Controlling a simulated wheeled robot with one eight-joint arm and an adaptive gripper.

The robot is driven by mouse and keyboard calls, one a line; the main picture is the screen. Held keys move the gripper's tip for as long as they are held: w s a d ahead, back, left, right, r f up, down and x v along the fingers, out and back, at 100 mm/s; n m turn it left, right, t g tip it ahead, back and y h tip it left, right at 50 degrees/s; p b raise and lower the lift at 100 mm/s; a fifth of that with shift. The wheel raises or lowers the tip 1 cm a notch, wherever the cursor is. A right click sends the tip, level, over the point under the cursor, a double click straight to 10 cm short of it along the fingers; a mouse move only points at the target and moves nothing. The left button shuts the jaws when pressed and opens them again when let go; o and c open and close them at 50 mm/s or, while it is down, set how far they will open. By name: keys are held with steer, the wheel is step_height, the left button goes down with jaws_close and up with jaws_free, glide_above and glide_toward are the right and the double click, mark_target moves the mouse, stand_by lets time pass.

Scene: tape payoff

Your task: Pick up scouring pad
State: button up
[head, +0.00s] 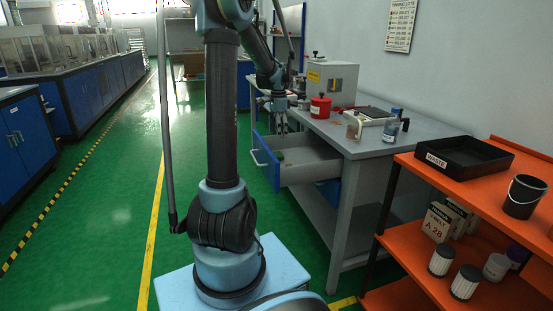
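A small green patch (281,157), perhaps the scouring pad, shows inside the open drawer (312,172) of the grey workbench, near the drawer's left end. It is too small to make out clearly. My gripper (281,130) points down above the left part of the drawer, over the green patch and apart from it. The gripper is small in the view, and I cannot tell whether its fingers are open or shut. I see nothing clearly held in it.
The workbench top (430,128) holds a red canister (320,107), a grey box (333,82), a scale-like device (370,115) and a blue-capped bottle (391,129). An orange shelf (415,170) with a black tray (464,157) and a bucket (523,198) stands at right. Green floor is clear at left.

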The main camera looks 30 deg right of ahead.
glide_above(278, 154)
step_height(278, 154, down, 5)
steer(key=shift+a+f, duration=0.1)
steer(key=shift+a, duration=0.05)
steer(key=shift+w+d+f, duration=0.1)
steer(key=shift+f, duration=1.2)
steer(key=shift+w+d+f, duration=0.1)
steer(key=shift+f, duration=1.2)
steer(key=c, duration=0.9)
